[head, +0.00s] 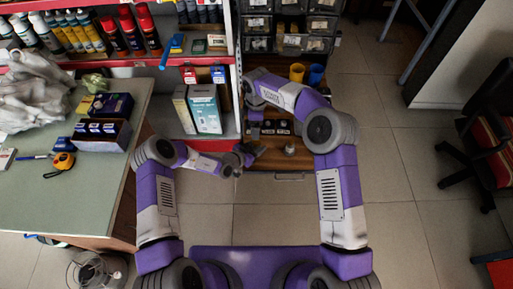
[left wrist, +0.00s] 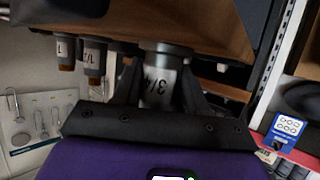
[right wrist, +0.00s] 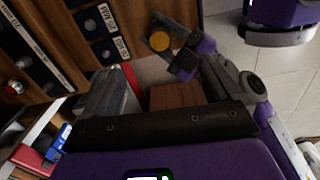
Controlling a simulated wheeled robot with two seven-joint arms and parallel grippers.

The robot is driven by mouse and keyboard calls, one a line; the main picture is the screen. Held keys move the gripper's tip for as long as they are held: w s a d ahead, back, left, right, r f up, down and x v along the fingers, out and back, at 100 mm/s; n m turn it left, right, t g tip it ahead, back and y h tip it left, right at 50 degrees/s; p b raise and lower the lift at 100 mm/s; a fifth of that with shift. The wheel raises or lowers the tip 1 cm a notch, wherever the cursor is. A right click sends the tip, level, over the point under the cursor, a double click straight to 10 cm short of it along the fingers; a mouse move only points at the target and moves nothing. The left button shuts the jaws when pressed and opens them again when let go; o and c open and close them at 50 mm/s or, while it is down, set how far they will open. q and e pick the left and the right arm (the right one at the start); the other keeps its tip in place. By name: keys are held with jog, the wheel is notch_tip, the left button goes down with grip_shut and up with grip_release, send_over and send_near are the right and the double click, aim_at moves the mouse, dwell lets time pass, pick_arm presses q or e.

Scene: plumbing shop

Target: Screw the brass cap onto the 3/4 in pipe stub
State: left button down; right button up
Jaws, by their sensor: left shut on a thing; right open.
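The 3/4 in pipe stub (left wrist: 158,85), a silver sleeve marked 3/4, is under a wooden board in the left wrist view. My left gripper (left wrist: 160,75) has its fingers on both sides of this sleeve; the gripper body hides the stub's lower end. In the head view my left gripper (head: 240,158) is at the bench's left edge. A round brass-coloured face (right wrist: 160,40), probably the brass cap, shows at my left gripper in the right wrist view. I cannot tell how it sits on the stub. My right gripper (right wrist: 170,88) is open and empty, facing it from a short distance.
A red-edged shelf (head: 190,140) is left of the wooden bench (head: 270,158). A green-topped table (head: 65,200) stands farther left. The tiled floor on the right is clear near the arms.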

aim_at(254, 149)
notch_tip(254, 149, up, 6)
dwell(0.4)
pick_arm(q)
jog(key=c, duration=0.5)
grip_release()
jog(key=p+v, duration=0.2)
jog(key=v, duration=0.4)
jog(key=shift+s+a+r, duration=0.15)
jog(key=shift+a+r, duration=0.05)
jog(key=shift+r, duration=0.05)
jog(key=shift+s+a+r, duration=0.1)
jog(key=shift+s+a, duration=0.15)
jog(key=shift+s, duration=0.15)
pick_arm(e)
notch_tip(254, 149, up, 3)
jog(key=shift+f, duration=0.2)
